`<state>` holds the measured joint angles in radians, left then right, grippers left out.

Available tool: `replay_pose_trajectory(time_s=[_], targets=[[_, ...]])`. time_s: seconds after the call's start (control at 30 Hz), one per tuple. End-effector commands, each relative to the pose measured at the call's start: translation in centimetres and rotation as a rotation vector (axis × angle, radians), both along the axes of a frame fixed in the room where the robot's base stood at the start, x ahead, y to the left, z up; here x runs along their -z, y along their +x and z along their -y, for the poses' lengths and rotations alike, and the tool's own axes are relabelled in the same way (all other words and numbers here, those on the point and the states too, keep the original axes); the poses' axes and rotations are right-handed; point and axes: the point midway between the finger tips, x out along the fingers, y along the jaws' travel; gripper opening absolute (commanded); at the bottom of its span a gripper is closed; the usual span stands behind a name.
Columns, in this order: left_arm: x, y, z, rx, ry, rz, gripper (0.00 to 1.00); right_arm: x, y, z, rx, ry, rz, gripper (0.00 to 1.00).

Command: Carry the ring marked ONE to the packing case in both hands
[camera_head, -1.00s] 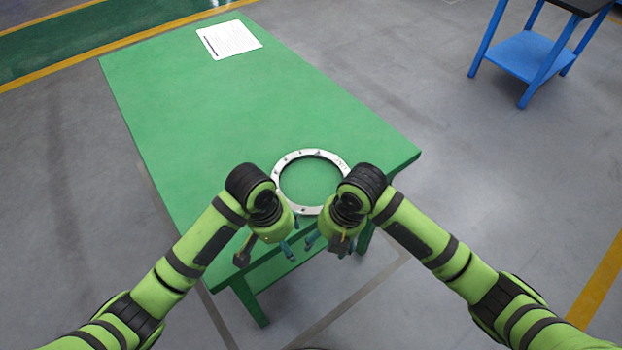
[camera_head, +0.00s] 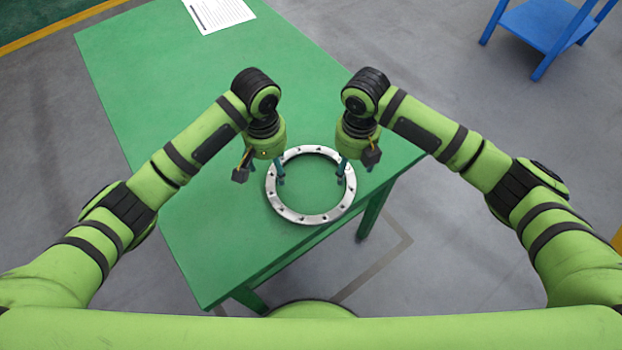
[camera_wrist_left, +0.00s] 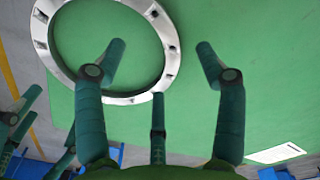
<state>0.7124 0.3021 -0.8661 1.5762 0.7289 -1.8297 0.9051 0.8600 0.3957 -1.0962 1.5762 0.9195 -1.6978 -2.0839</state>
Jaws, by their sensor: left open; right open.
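A silver-grey flat ring (camera_head: 307,218) with several holes in its flange lies on the green table, close to the table's near edge. No marking on it can be read. My left gripper (camera_head: 280,174) is open and empty, pointing down at the ring's left side. In the left wrist view, its spread fingers (camera_wrist_left: 160,46) show with the ring (camera_wrist_left: 169,45) beyond them, partly covered by one finger. My right gripper (camera_head: 340,172) is open and empty above the ring's right side. Whether either touches the ring cannot be told. No packing case is in view.
The green table (camera_head: 150,90) is bare to the left of and behind the ring. A printed white sheet (camera_head: 218,12) lies at its far end. A blue stand (camera_head: 545,22) is on the grey floor at the upper right, apart from the table.

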Motion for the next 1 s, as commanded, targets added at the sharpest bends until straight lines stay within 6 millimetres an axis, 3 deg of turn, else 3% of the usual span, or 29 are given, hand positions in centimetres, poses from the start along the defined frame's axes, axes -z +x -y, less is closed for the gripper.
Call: replay_pose_trajectory(time_s=[0.5,0.9,0.93,1.0], targets=[[6.2,0.0,0.0,-0.001,0.001,0.0,0.71,6.2,0.0,-0.1,0.001,0.001,-0.001,0.71],[7.0,0.0,0.0,0.0,0.0,0.001,0.71,7.0,0.0,0.0,0.001,0.001,0.0,0.71],[7.0,0.0,0.0,0.0,0.0,0.001,0.67,7.0,0.0,0.0,0.001,0.001,0.0,0.67],[7.0,0.0,0.0,0.0,0.0,0.001,0.39,7.0,0.0,0.0,0.001,0.001,0.0,0.39]])
